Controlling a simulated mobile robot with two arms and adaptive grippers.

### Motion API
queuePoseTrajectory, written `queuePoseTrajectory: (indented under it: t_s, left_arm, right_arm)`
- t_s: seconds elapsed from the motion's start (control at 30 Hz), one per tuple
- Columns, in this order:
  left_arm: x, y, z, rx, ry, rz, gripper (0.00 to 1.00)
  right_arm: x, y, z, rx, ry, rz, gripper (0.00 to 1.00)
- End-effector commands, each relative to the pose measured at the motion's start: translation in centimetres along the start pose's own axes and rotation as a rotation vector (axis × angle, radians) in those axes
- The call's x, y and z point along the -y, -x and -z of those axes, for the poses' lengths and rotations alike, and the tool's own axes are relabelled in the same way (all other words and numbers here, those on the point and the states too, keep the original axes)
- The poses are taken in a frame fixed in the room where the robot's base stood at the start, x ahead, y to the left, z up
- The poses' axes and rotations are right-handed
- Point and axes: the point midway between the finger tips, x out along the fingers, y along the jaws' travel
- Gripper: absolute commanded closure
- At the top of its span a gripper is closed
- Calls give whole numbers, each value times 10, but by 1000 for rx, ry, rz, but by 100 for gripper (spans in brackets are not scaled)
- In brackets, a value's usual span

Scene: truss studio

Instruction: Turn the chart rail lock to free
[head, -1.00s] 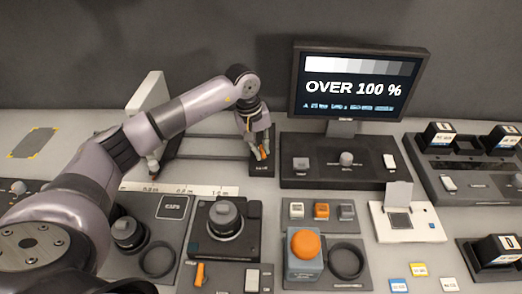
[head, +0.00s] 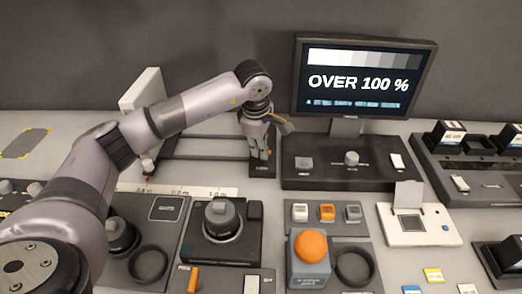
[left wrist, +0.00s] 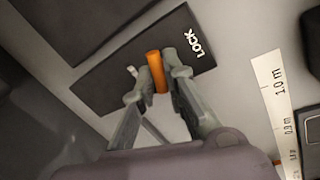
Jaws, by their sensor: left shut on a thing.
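The chart rail lock is an orange lever (left wrist: 157,72) on a dark plate (left wrist: 105,75) with the word LOCK printed on it. In the left wrist view my left gripper (left wrist: 158,82) is shut on the lever, one finger on each side of it. The head view shows my left gripper (head: 261,152) pointing down over the lock plate (head: 262,171) at the right end of the dark chart rail (head: 205,155). Most of the lever is hidden there by the fingers. My right gripper is not in view.
A white chart panel (head: 141,90) stands at the rail's left end. A white scale strip (head: 205,192) lies in front. A monitor (head: 361,78) reading OVER 100 % stands on a dark console (head: 320,171) right of the gripper. Knob panels fill the front.

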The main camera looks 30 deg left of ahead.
Motion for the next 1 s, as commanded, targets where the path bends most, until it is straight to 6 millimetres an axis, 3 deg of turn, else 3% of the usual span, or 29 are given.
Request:
queuePoseTrajectory:
  t_s: [0.5,1.0]
  left_arm:
    - [-1,1,-2,-63,323,-5,100]
    - [-1,2,-1,-73,382,-6,100]
  right_arm:
    - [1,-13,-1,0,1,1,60]
    - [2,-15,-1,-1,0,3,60]
